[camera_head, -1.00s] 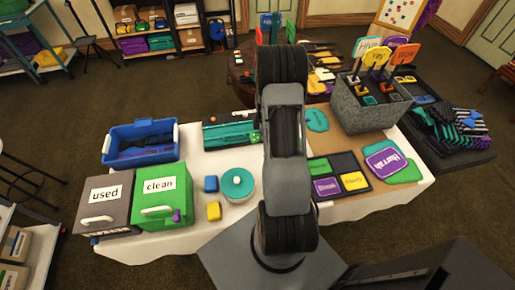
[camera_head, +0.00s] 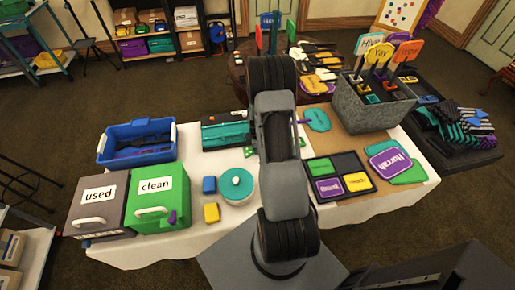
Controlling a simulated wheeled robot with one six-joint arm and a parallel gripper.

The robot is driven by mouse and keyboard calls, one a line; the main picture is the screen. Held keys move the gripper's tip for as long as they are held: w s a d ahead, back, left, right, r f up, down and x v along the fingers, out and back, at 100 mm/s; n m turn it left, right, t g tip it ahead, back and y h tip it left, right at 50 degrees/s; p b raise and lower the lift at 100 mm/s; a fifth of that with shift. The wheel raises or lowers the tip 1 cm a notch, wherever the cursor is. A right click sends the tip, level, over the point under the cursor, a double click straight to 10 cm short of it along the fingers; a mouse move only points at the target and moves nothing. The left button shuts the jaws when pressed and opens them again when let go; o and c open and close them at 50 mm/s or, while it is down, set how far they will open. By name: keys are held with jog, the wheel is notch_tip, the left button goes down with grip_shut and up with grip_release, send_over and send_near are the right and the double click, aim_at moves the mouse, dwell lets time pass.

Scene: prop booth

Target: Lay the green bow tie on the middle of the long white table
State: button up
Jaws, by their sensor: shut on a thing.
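The long white table (camera_head: 200,168) stands in front of me, its middle largely covered by my own arm. My gripper is hidden behind the arm links, so its fingers and anything in them do not show. A small bit of green (camera_head: 249,154) peeks out left of the arm over the table's middle, and another green bit shows at its right edge. They may be parts of the green bow tie, but too little shows to tell.
On the table's left are a blue bin (camera_head: 137,143), a grey "used" box (camera_head: 97,203), a green "clean" box (camera_head: 158,200), blue and yellow blocks and a round teal-lidded tub (camera_head: 236,187). Right are a sectioned tray (camera_head: 340,178), signs and a grey holder (camera_head: 368,108).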

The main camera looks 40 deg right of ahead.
jog(key=shift+f, duration=0.1)
jog(key=o, duration=1)
jog(key=shift+c, duration=0.2)
jog(key=a+r+m+t+b, duration=0.1)
jog(key=a+r, duration=0.2)
jog(key=r, duration=0.6)
jog(key=a+r+m, duration=0.2)
jog(key=a+r, duration=0.1)
jog(key=r, duration=0.7)
jog(key=s+a+r+m+t, duration=0.3)
jog(key=s+a+r+m, duration=0.6)
jog(key=s+a+r, duration=0.2)
jog(key=s+a, duration=0.2)
jog(key=a, duration=0.2)
jog(key=shift+m, duration=0.4)
